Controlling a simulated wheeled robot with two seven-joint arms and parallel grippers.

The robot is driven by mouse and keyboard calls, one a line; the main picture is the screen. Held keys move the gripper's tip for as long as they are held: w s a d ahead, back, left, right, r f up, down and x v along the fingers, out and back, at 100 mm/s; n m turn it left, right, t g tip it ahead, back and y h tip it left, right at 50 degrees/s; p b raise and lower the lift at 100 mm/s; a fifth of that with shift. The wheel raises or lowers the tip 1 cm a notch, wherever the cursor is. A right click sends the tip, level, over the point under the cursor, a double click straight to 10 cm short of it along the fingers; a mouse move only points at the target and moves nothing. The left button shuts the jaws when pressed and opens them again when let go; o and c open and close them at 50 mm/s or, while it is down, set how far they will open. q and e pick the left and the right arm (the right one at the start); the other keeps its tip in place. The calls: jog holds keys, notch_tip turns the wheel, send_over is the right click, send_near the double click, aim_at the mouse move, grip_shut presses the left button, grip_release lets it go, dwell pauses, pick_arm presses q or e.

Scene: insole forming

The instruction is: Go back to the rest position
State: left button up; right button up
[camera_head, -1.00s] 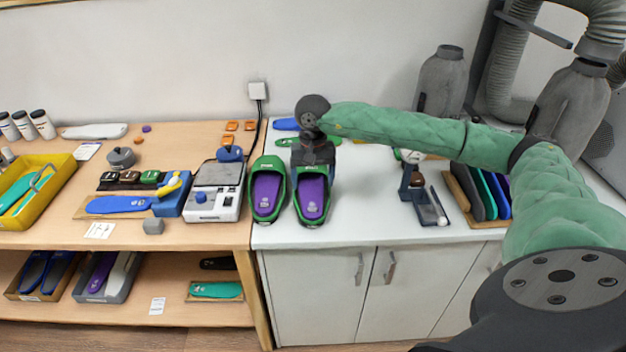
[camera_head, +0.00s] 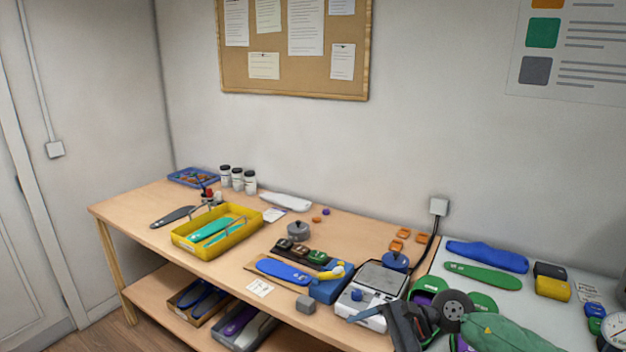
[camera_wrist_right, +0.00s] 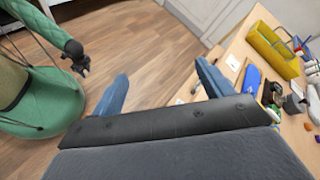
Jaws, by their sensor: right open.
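My right gripper (camera_head: 372,318) is at the lower right of the head view, above the edge of the wooden bench by the white device (camera_head: 362,303). In the right wrist view its two blue fingers (camera_wrist_right: 162,76) are spread apart with nothing between them. My left arm, green, shows at the left of the right wrist view, and its small dark gripper (camera_wrist_right: 82,66) hangs over the floor; its jaws are too small to read.
The wooden bench (camera_head: 150,210) holds a yellow tray (camera_head: 205,250), a blue insole (camera_head: 283,271), a blue block (camera_head: 330,290) and several jars. Blue (camera_head: 487,256) and green (camera_head: 483,275) insoles lie on the counter. The floor left of the bench is clear.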

jog(key=a+r+m+t+y, duration=0.6)
jog(key=r+m+t, duration=0.3)
jog(key=m, duration=0.6)
jog(key=s+d+f+m+t+h, duration=0.15)
jog(key=d+f+m+h, duration=0.35)
jog(key=m, duration=0.5)
jog(key=w+d+f+m+t+h, duration=0.1)
jog(key=d+f+m+t+h, duration=0.25)
jog(key=m+h, duration=0.55)
jog(key=s+d+f+m+t+h, duration=0.15)
jog(key=d+f+m+h, duration=0.25)
jog(key=m, duration=0.8)
jog(key=s+d+f+m+g, duration=0.2)
jog(key=s+f+m+g, duration=0.4)
jog(key=s+f, duration=0.45)
jog(key=s+d+f+m+g, duration=0.1)
jog(key=s+f+m+g, duration=0.6)
jog(key=s, duration=0.6)
jog(key=s+a+f, duration=0.1)
jog(key=s+f, duration=0.2)
jog(key=f, duration=1.7)
jog(key=s+a+f+g, duration=0.1)
jog(key=s+a+f, duration=0.1)
jog(key=f, duration=1.9)
jog(key=shift+s+f, duration=0.15)
jog(key=shift+s, duration=0.35)
